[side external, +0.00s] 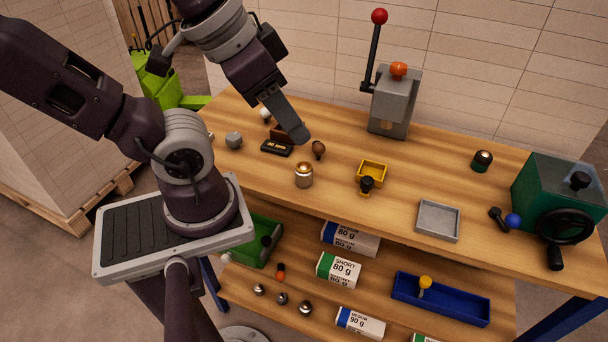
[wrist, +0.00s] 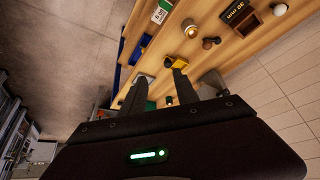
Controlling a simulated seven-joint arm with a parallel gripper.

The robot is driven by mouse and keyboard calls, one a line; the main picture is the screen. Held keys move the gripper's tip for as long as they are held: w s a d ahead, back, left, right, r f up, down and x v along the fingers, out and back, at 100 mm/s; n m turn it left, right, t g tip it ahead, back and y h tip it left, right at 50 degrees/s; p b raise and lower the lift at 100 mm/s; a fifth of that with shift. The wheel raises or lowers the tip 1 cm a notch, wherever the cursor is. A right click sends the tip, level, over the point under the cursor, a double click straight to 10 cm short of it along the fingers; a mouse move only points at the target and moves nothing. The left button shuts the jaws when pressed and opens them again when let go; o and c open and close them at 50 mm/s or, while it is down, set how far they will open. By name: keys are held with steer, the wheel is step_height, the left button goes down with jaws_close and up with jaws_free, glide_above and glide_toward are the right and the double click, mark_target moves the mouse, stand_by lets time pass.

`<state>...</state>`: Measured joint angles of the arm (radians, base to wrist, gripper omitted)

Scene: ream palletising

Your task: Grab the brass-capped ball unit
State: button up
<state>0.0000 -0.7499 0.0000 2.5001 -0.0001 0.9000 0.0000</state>
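A short round unit with a brass-coloured domed cap and a pale body (side external: 304,175) stands upright on the wooden bench top, near its front edge. It also shows in the wrist view (wrist: 190,28), beyond the fingertips and toward the upper right. My gripper (side external: 297,132) hangs above the bench, behind and above this unit and not touching it. In the wrist view my gripper's two fingers (wrist: 160,76) are spread apart with nothing between them.
A brown wooden knob (side external: 318,149) and a black box (side external: 277,147) stand close behind the unit. A yellow tray (side external: 372,171), a grey tray (side external: 438,220) and a lever press (side external: 394,100) are to the right. Paper reams (side external: 338,270) lie on the lower shelf.

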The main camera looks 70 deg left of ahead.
steer(key=o, duration=0.5)
steer(key=shift+f, duration=0.1)
steer(key=m+g+y, duration=0.3)
steer(key=m+y, duration=1)
steer(key=m, duration=0.7)
glide_toward(305, 174)
steer(key=w+a+f, duration=0.2)
steer(key=x, duration=0.2)
steer(key=s+x, duration=0.1)
steer(key=x, duration=0.4)
steer(key=shift+s+a+r, duration=0.2)
steer(key=shift+a+r, duration=0.15)
steer(key=shift+a, duration=0.05)
